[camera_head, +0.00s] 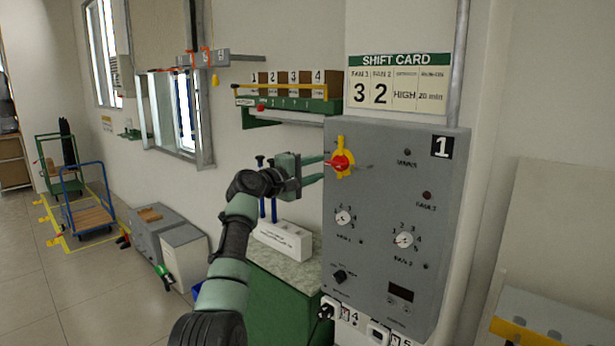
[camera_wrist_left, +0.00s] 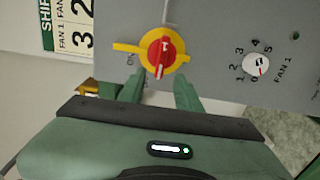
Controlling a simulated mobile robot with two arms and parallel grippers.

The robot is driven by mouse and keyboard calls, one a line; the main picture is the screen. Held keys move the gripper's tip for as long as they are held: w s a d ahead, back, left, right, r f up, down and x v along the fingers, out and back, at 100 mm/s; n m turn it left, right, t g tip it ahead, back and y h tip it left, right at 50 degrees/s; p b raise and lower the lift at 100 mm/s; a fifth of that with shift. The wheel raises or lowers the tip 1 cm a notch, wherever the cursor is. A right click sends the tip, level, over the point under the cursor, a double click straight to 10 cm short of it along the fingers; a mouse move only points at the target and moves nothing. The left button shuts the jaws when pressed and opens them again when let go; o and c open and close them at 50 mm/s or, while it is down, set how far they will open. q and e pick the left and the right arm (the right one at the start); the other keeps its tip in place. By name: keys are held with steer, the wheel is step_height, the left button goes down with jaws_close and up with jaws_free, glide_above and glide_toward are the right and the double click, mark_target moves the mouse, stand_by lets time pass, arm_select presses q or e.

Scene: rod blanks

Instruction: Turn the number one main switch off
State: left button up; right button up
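The grey control panel (camera_head: 385,225) marked 1 is on the wall, and its main switch (camera_head: 341,163) is a red handle on a yellow plate at the upper left. In the left wrist view the red handle (camera_wrist_left: 160,57) lies along the picture's up-down direction, with an "ON" mark beside the yellow plate. My left gripper (camera_head: 318,169) points at the switch from the left. Its green fingers are apart and empty in the left wrist view (camera_wrist_left: 160,85), one to each side below the handle, not closed on it. My right gripper is not in view.
Below the switch on the panel are the fan 1 dial (camera_head: 343,217) and fan 2 dial (camera_head: 403,239). A shift card (camera_head: 397,82) hangs above.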

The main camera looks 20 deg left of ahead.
arm_select(q)
steer(key=b+v, duration=0.1)
steer(key=v, duration=0.3)
stand_by(0.4)
